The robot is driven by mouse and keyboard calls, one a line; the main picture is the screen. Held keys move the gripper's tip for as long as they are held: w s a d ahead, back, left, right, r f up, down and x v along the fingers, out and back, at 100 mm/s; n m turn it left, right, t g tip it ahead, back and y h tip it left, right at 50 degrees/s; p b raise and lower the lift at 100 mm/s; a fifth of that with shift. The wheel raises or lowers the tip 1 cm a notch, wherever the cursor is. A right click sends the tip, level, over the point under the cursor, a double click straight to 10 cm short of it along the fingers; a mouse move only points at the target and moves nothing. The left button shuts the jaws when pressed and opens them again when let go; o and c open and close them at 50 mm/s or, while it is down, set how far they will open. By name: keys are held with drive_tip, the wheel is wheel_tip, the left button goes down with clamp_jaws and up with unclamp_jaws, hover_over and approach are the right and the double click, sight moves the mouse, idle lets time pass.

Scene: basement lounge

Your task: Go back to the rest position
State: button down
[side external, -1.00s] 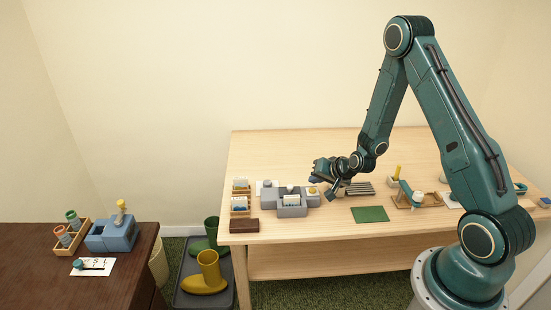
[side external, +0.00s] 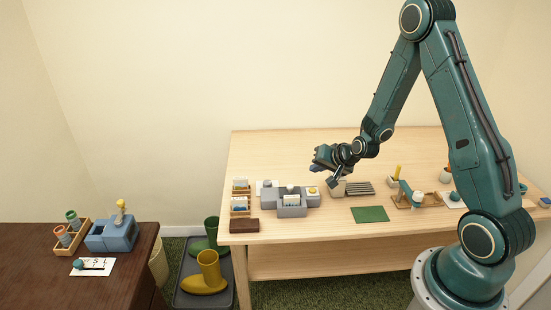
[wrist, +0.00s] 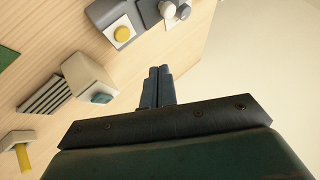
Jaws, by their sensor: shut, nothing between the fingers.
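My gripper (side external: 316,167) is above the light wooden table (side external: 300,240), over its back middle part. It also shows in the wrist view (wrist: 159,78), where its two blue-grey fingers lie together with nothing between them. It is apart from the things on the table.
A striped grey rack (side external: 359,188), a green mat (side external: 370,214) and a wooden tray (side external: 430,201) lie on the right. Small wooden card holders (side external: 240,204) and a dark brown block (side external: 244,225) are on the left. The back of the table is clear.

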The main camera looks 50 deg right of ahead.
drive_tip(key=shift+r, duration=0.1)
drive_tip(key=s+a+r+n+g+y, duration=0.1)
drive_tip(key=s+a+r+n, duration=0.2)
drive_tip(key=a+r, duration=0.35)
drive_tip(key=s+a+r+n, duration=0.3)
drive_tip(key=a+r, duration=0.1)
drive_tip(key=r, duration=0.6)
drive_tip(key=s+a+r+n, duration=0.1)
drive_tip(key=s+a+r, duration=0.1)
drive_tip(key=s, duration=0.4)
drive_tip(key=s+a+r+n+g, duration=0.1)
drive_tip(key=s+r+n, duration=0.1)
drive_tip(key=s+r, duration=0.2)
drive_tip(key=s+a+r+n+g, duration=0.1)
drive_tip(key=s+a+r, duration=0.1)
drive_tip(key=s, duration=0.8)
drive_tip(key=shift+a+r+n, duration=0.3)
drive_tip(key=shift+r+n, duration=0.1)
drive_tip(key=shift+r, duration=0.05)
